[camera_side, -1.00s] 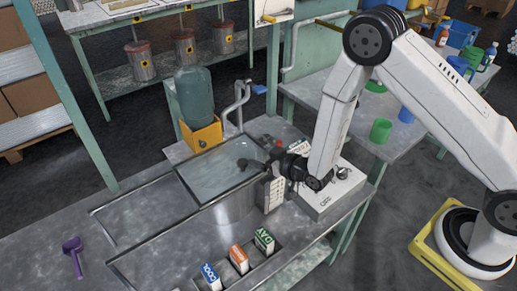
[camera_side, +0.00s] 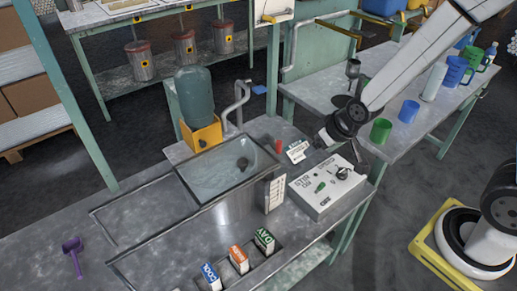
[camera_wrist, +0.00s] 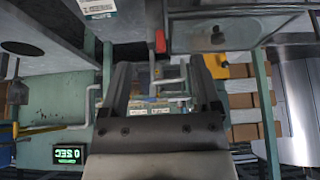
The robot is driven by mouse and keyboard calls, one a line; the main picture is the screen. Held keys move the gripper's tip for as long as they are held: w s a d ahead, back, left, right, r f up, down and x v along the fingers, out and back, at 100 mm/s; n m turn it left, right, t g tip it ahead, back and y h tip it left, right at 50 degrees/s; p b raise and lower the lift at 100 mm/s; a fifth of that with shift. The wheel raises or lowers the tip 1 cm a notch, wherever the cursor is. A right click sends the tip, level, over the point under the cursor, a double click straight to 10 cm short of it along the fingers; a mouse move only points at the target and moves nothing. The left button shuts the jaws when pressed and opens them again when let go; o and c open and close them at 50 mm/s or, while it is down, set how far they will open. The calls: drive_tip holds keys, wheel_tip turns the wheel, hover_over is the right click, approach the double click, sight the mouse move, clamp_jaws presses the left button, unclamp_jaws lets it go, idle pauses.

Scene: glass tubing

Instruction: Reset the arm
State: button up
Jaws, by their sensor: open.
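My gripper (camera_wrist: 160,66) is open in the wrist view, with its two dark fingers apart and nothing between them. In the side view, the dark wrist end of my arm hangs above the right part of the bench, near the white control box (camera_side: 325,190), apart from it. The wrist view looks roughly level and upside down, with the bench along the top.
A water-filled tank (camera_side: 225,165) stands left of the control box. A blue bottle (camera_side: 194,95) sits on a yellow stand (camera_side: 203,134) behind it. A red object (camera_side: 278,146) stands nearby. A green mug (camera_side: 381,131) is on the right table. A purple tool (camera_side: 73,256) lies at left.

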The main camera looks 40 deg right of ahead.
drive_tip(key=s+d+r+g, duration=0.1)
drive_tip(key=s+r+g, duration=0.1)
drive_tip(key=s, duration=0.6)
drive_tip(key=shift+s+d+r+m+g, duration=0.15)
drive_tip(key=shift+d+r+m+g, duration=0.2)
drive_tip(key=shift+g, duration=0.25)
